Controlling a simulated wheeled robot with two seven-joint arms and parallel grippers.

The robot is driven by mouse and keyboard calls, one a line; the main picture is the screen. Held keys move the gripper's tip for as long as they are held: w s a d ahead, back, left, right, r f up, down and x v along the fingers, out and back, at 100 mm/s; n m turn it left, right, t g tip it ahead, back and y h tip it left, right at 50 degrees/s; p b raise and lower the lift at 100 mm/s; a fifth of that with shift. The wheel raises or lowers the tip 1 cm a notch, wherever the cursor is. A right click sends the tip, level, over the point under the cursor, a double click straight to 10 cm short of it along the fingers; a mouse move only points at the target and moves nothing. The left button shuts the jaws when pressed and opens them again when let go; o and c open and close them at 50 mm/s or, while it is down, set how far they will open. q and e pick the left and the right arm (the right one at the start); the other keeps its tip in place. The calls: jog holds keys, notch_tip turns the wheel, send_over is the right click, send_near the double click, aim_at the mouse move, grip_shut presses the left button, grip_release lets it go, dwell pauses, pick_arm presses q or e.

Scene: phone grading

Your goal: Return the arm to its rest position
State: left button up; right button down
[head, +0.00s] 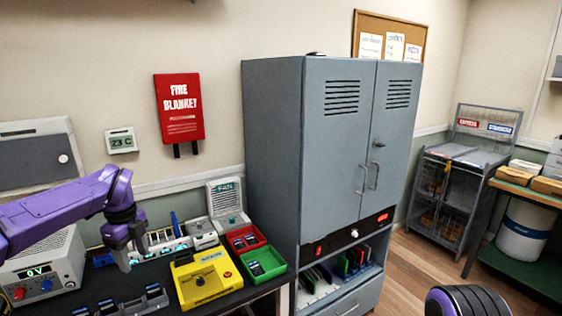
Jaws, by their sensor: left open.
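My left arm, purple, comes in from the left and bends down at the wrist. My left gripper (127,257) points down over the dark bench (212,300), open, with nothing seen between its fingers. It is left of the yellow box (203,278) and behind a dark slotted holder (122,303). Whether the fingertips touch anything below cannot be told. My right gripper is out of view; only a purple and black part of my right arm shows at the bottom right.
A red tray (243,238) and a green tray (263,264) with dark phones sit at the bench's right. A power supply (42,270) reading 0V stands left. A tall grey cabinet (274,160) stands beyond the bench. Wooden floor (412,268) is clear right of it.

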pick_arm(q)
jog(key=s+d+f+m+t+y+b, duration=0.2)
jog(key=s+f+m+t+y, duration=0.15)
jog(key=f+m, duration=0.95)
jog(key=s+d+f+m+t+y+b, duration=0.25)
jog(key=f+m+y, duration=0.25)
jog(key=f+m, duration=0.75)
jog(key=s+d+f+m+t+h+b, duration=0.15)
jog(key=s+d+f+m+h, duration=0.25)
jog(key=s+f+m, duration=0.8)
jog(key=s+a+f+m+g+b, duration=0.1)
jog(key=s+f+m+g+b, duration=0.1)
jog(key=s, duration=0.8)
jog(key=s+f+m+g+h+b, duration=0.1)
jog(key=s+f+m, duration=0.4)
jog(key=s, duration=0.6)
jog(key=shift+a+f+g+b, duration=0.25)
jog(key=shift+a+g+b, duration=0.2)
jog(key=shift+g, duration=0.2)
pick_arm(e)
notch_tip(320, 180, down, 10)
